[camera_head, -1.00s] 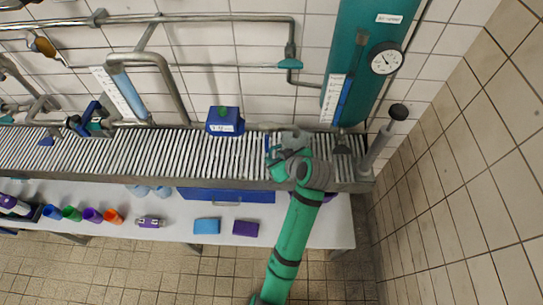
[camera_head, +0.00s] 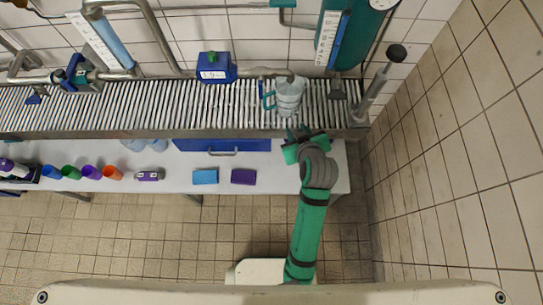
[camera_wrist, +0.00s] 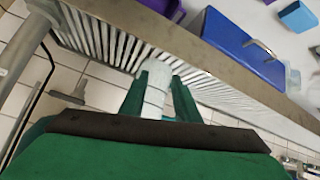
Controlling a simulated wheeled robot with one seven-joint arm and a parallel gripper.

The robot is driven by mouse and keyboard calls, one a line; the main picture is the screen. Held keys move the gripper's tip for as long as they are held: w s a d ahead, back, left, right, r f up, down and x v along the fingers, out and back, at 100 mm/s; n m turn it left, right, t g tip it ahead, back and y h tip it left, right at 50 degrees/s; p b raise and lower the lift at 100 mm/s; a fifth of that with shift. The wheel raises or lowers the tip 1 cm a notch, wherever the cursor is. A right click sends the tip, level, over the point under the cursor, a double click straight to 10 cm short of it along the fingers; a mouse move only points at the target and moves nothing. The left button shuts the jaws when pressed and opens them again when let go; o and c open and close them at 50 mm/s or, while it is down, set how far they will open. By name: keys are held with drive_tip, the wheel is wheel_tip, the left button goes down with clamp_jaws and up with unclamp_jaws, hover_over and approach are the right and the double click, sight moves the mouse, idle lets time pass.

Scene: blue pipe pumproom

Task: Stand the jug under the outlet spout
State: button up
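The clear jug (camera_head: 288,99) with a teal handle stands upright on the slatted metal rack, handle to the left. A grey pipe end (camera_head: 283,73), which looks like the outlet spout, shows right at the jug's top edge in the head view; I cannot tell if it is exactly over the mouth. My gripper (camera_head: 304,137) is at the rack's front edge, in front of the jug and apart from it. In the wrist view the jug (camera_wrist: 154,88) shows between and beyond the two green fingers (camera_wrist: 158,100), which are spread and hold nothing.
A blue box with a green knob (camera_head: 215,68) stands on the rack to the left. A grey post (camera_head: 377,84) rises at the rack's right end. Below, a white table (camera_head: 290,178) carries coloured cups, a blue block (camera_head: 205,176) and a purple block (camera_head: 243,176).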

drive_tip(key=s+a+f+m+t+h, duration=0.1)
drive_tip(key=s+t, duration=0.1)
drive_tip(key=s, duration=0.8)
drive_tip(key=s+a+f+m+t+h, duration=0.1)
drive_tip(key=s+a+m+t, duration=0.1)
drive_tip(key=s, duration=0.8)
drive_tip(key=s+a+r+m+t, duration=0.1)
drive_tip(key=s+a+r, duration=0.4)
drive_tip(key=s, duration=0.3)
drive_tip(key=shift+s+r+t+y, duration=0.3)
drive_tip(key=shift+s+r+t, duration=0.1)
drive_tip(key=shift+r, duration=0.5)
